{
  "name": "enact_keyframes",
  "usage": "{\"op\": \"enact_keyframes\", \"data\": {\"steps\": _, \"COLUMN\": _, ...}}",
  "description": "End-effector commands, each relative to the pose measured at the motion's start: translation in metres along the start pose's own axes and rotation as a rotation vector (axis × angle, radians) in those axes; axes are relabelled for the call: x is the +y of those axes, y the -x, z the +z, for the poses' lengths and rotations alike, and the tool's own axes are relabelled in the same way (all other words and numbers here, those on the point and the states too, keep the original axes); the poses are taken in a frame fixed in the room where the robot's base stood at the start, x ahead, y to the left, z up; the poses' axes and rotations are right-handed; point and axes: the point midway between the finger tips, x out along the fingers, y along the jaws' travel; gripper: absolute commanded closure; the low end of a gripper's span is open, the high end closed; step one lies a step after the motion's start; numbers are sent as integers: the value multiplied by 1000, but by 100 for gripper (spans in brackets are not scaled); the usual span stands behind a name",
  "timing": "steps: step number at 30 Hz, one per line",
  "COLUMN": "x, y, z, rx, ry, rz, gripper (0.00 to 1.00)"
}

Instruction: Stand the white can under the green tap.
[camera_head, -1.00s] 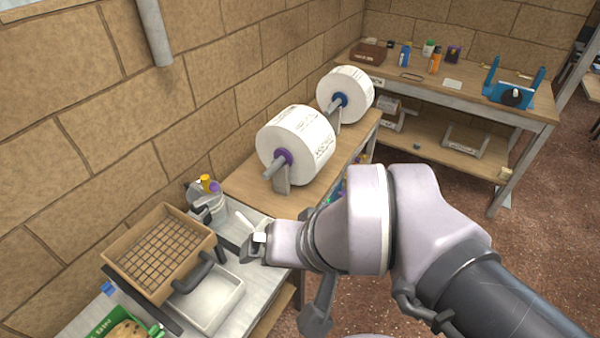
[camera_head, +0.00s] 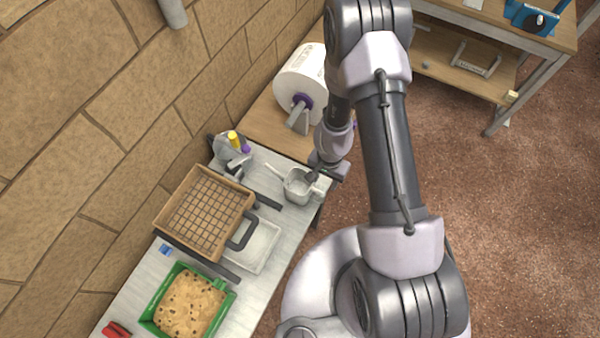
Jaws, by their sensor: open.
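The white can (camera_head: 297,187) stands on the grey bench top near its right edge, with its thin spout pointing up and left. My gripper (camera_head: 315,181) is open at the can's right side, close over its rim. The fingertips are small and partly hidden by my wrist, so I cannot tell whether they touch the can or straddle its wall. No green tap is in view.
Left of the can are a wooden mesh-bottomed frame (camera_head: 166,219), a white tray (camera_head: 262,262) and a green tray (camera_head: 155,312) of brown material. A grey holder (camera_head: 226,152) stands behind. A large paper roll (camera_head: 303,75) is on the wooden bench beyond.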

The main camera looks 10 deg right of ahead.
Motion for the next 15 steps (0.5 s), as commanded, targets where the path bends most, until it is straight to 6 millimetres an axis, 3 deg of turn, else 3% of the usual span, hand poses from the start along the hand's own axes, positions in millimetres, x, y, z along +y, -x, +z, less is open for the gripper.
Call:
{"op": "enact_keyframes", "data": {"steps": 1, "x": 0, "y": -17, "z": 0, "rx": 0, "ry": 0, "rz": 0, "gripper": 55}}
{"op": "enact_keyframes", "data": {"steps": 9, "x": 0, "y": -94, "z": 0, "rx": -2, "ry": 0, "rz": -1, "gripper": 55}}
{"op": "enact_keyframes", "data": {"steps": 15, "x": 0, "y": -119, "z": 1, "rx": -2, "ry": 0, "rz": -1, "gripper": 55}}
